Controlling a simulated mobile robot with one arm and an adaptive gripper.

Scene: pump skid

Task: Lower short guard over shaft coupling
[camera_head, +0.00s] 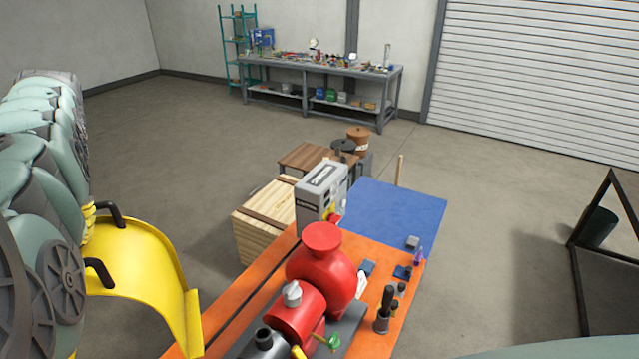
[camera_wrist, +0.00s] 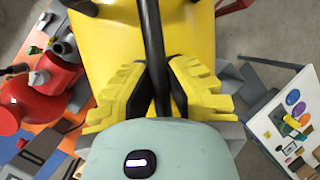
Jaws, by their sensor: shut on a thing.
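The yellow curved guard (camera_head: 135,250) hangs at the left of the head view, raised beside the orange skid (camera_head: 225,308). It has two black handles. In the wrist view the guard (camera_wrist: 100,45) fills the upper middle. My gripper (camera_wrist: 158,85) is shut on one black handle (camera_wrist: 152,45), its yellow pads on either side of the bar. The red pump (camera_head: 322,262) stands on the skid, right of the guard. A dark cylindrical end (camera_head: 265,342) shows near the bottom edge; I cannot tell whether it belongs to the shaft coupling. My arm hides part of the guard.
A grey control box (camera_head: 322,192) stands behind the pump, with a wooden crate (camera_head: 262,222) left of it. A black tool holder (camera_head: 383,320) and small parts sit on the skid's right side. A blue surface (camera_head: 395,212) lies beyond. Open floor lies left of the crate.

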